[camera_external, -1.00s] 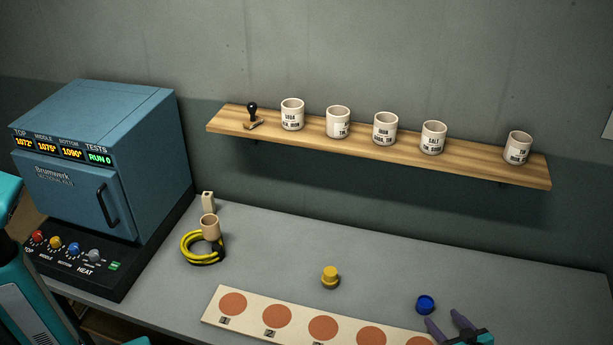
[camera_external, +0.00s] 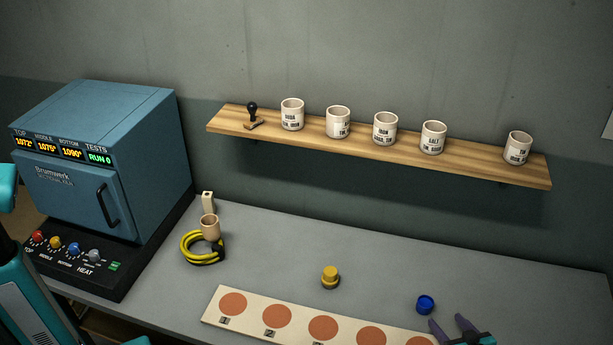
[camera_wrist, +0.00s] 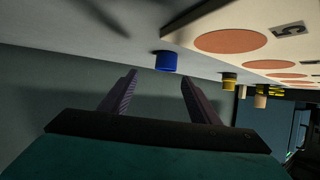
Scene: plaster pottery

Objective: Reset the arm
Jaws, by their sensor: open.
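My gripper (camera_external: 449,327) is at the lower right of the external view, over the right part of the grey table, with its two purple fingers spread and nothing between them. In the wrist view my gripper (camera_wrist: 158,86) also shows both fingers apart and empty. A blue knob-like piece (camera_external: 426,304) stands on the table just beyond the fingers; it also shows in the wrist view (camera_wrist: 165,61), apart from them. Most of my arm is outside the external view.
A pale board (camera_external: 298,318) with several numbered brown discs lies along the table front. A yellow piece (camera_external: 330,276), a coiled cable (camera_external: 190,250) and a tan cup (camera_external: 210,229) stand behind it. A blue kiln (camera_external: 110,160) is left. A wall shelf (camera_external: 475,168) holds several labelled cups.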

